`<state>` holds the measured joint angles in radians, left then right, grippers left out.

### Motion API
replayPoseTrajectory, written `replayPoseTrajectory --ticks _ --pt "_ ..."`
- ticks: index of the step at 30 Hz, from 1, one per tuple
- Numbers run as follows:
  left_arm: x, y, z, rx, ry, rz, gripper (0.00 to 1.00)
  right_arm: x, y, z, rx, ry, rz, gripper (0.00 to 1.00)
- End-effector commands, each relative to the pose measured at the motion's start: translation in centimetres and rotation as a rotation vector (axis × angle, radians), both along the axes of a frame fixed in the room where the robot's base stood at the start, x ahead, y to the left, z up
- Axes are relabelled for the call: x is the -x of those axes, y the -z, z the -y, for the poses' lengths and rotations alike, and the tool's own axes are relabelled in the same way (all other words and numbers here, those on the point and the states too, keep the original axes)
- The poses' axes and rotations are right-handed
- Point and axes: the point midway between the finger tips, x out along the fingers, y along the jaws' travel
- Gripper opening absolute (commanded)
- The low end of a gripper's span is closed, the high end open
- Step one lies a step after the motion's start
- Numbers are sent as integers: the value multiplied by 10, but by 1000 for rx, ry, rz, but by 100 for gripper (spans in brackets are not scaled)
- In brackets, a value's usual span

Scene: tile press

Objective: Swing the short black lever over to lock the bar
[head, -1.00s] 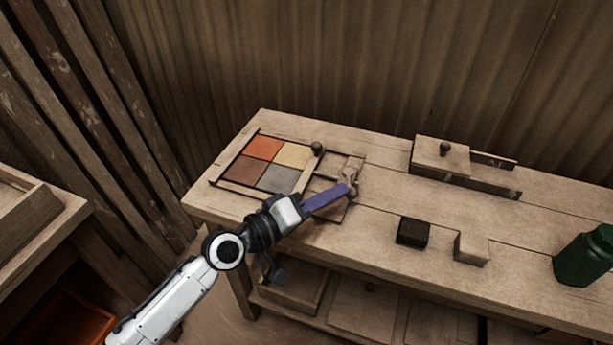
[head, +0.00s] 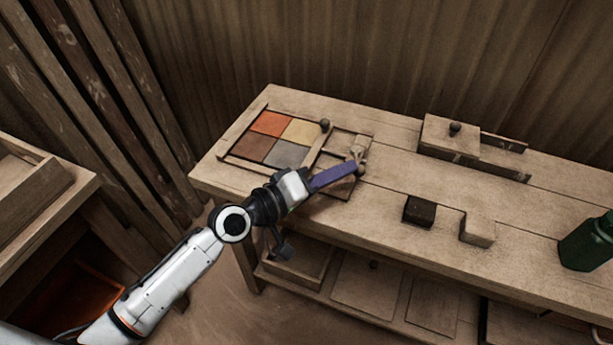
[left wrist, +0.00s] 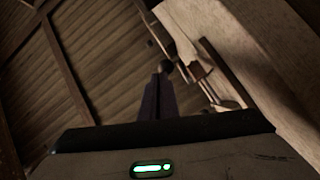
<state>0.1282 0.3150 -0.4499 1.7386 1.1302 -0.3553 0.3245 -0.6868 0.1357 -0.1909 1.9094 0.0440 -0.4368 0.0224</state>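The press frame lies on the left end of the bench, with four tiles (head: 268,138) in orange, cream, brown and grey. A wooden bar (head: 312,150) runs along their right side, with a dark round knob (head: 325,125) at its far end. My left gripper (head: 354,167) reaches over the frame's right part, its purple fingers together. The fingertips are beside a small brown knob (head: 361,169) and a pale wooden piece (head: 357,146). In the left wrist view the fingers (left wrist: 158,88) point at a dark round end (left wrist: 166,67). I cannot make out the black lever clearly. My right gripper is out of view.
A dark block (head: 420,211) and a pale block (head: 478,230) stand on the bench to the right. A wooden fixture with a knob (head: 450,138) stands behind them. A green canister (head: 586,242) is at the far right.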

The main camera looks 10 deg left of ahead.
Motion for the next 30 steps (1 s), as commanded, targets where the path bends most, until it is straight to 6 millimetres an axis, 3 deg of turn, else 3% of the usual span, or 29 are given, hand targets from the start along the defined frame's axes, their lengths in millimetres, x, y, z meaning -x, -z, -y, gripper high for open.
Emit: replayPoseTrajectory --ticks 4,12,18,30 --pt "-2 -14 -28 -5 -4 13 0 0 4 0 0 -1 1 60" --pt "60 -20 -43 -4 -5 6 0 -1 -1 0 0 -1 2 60" --pt "86 -24 -50 -4 -6 10 0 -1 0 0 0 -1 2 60" --pt "94 -26 -52 -5 -6 11 0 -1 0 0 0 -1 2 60"
